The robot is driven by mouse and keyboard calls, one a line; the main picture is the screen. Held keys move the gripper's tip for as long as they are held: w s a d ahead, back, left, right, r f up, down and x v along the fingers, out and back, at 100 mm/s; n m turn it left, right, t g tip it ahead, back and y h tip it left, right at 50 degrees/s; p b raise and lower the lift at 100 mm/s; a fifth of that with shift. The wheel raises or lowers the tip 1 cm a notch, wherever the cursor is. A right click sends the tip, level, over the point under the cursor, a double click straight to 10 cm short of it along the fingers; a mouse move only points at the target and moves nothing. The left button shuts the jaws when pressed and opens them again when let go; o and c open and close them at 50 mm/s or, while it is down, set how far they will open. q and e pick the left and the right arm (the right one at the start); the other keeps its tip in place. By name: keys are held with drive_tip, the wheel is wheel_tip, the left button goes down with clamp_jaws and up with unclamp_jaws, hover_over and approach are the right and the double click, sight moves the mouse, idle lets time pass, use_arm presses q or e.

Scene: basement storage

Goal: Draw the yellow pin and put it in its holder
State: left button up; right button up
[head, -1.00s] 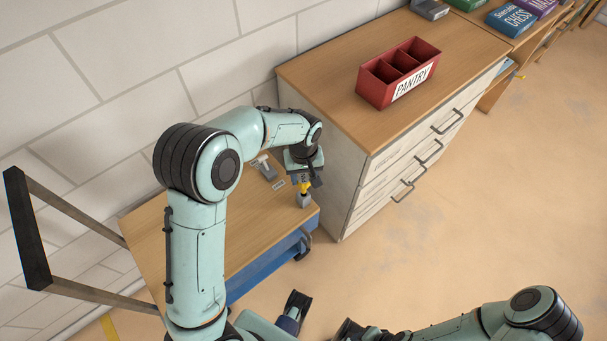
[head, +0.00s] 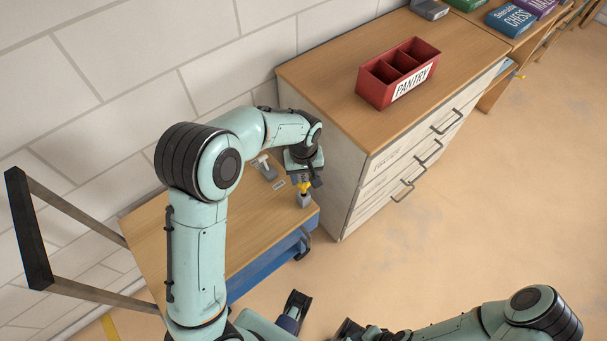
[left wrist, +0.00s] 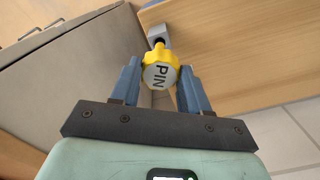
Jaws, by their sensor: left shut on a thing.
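The yellow pin (head: 304,187) has a round, lobed knob with a white face marked PIN, clear in the left wrist view (left wrist: 160,72). It stands at a grey block (head: 304,200) at the cart top's right corner; the block also shows behind the knob in the left wrist view (left wrist: 158,36). My left gripper (left wrist: 161,84) has its blue fingers shut on the knob from both sides. The pin's shaft is mostly hidden, so its depth in the block is unclear. Another grey fixture (head: 264,168) lies farther back on the cart. My right arm (head: 460,328) is at the bottom; its jaw state is unclear.
The blue cart has a wooden top (head: 240,245) and a handle frame (head: 30,230) at left. A drawer cabinet (head: 345,120) stands close to the right of my left gripper, with a red PANTRY box (head: 378,88) on top. A white block wall is behind. Floor at right is clear.

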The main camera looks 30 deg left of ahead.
sight(304, 188)
use_arm(q)
drive_tip(key=shift+f+b, duration=2.25)
drive_tip(key=shift+f, duration=1.35)
drive_tip(key=o, duration=1.2)
drive_tip(key=shift+o, duration=0.2)
drive_tip(key=shift+w+r, duration=0.1)
drive_tip(key=shift+r, duration=0.65)
wheel_tip(304, 188, up, 12)
drive_tip(key=shift+p, duration=1.15)
